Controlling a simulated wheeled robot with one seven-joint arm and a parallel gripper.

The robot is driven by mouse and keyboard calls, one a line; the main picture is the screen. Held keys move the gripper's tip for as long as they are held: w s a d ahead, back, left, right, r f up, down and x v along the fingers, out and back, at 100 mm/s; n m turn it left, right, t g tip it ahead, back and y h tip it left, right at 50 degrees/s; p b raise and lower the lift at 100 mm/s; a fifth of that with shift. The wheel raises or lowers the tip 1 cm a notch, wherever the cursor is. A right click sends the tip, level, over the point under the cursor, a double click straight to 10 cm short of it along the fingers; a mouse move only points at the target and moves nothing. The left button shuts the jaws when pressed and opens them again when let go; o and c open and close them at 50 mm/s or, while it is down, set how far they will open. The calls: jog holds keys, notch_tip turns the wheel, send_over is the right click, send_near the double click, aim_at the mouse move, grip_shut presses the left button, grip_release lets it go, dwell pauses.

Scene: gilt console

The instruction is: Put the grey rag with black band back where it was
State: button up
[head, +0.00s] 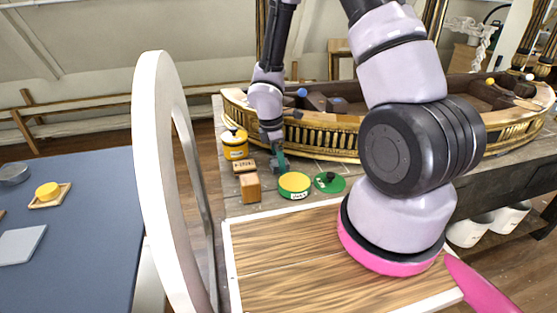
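My gripper (278,160) points down over the worktop, small and far off in the head view. It is between a yellow tin and a green tin with a yellow top. A small dark grey-green shape shows at its fingertips; I cannot tell whether that is the fingers or something held. I cannot make out a grey rag with a black band for certain. A flat pale grey piece (21,245) lies on the blue table at the left, cut by the picture edge, and no black band shows on it.
The yellow tin (235,147), wooden block (249,187), green tin (295,188) and green disc (329,182) stand close around my gripper. A gilt-railed console piece (345,138) lies behind. A white ring (150,170) stands at the left. The blue table (85,230) has free room.

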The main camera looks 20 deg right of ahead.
notch_tip(320, 180, up, 12)
jog(key=a, duration=0.2)
notch_tip(320, 180, up, 17)
jog(key=m+t, duration=0.3)
jog(key=m, duration=0.8)
send_over(273, 161)
jog(key=s+d, duration=0.4)
jog(key=d, duration=0.2)
jog(key=s+d+r+m+t+y, duration=0.1)
jog(key=s+r+m+t+y, duration=0.2)
jog(key=s+r+m, duration=0.7)
jog(key=shift+s+d+r+m+t+y, duration=0.35)
jog(key=shift+r+m+t, duration=0.25)
jog(key=shift+r, duration=0.65)
